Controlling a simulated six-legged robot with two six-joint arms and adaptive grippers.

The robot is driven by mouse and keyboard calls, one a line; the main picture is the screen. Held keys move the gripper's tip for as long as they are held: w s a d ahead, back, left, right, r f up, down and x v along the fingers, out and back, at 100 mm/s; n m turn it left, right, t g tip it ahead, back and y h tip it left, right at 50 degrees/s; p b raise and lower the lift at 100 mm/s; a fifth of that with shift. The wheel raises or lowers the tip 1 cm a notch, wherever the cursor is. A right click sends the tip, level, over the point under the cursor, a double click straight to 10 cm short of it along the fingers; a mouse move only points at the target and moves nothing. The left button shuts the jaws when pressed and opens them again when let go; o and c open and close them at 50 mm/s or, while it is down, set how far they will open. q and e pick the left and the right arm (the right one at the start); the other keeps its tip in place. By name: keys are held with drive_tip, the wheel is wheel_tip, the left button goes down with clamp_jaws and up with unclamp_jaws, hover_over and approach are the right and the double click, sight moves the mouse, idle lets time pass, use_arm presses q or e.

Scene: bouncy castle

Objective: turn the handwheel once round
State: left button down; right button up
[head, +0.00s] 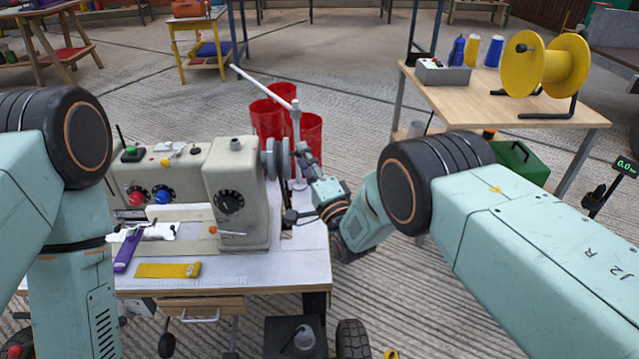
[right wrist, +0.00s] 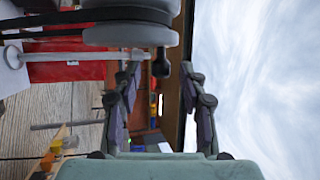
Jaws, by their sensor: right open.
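The grey handwheel (head: 277,160) is on the right end of the beige sewing machine (head: 235,190). In the right wrist view the handwheel (right wrist: 130,34) fills the top left, partly cut off by the frame edge. My right gripper (head: 309,161) is just right of the wheel in the head view. In the right wrist view my right gripper (right wrist: 162,72) has its fingers spread apart. A small dark knob (right wrist: 161,64) shows between the fingertips; I cannot tell whether it touches them. My left arm comes in at the left, but its gripper is not visible.
The machine stands on a white-topped table (head: 300,262) with a yellow piece (head: 168,270) and a purple strip (head: 127,250). Red bins (head: 267,118) stand behind the wheel. A wooden table (head: 560,110) with a yellow spool (head: 550,65) is at right.

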drive_tip(key=v, duration=0.9)
drive_tip(key=shift+s, duration=0.2)
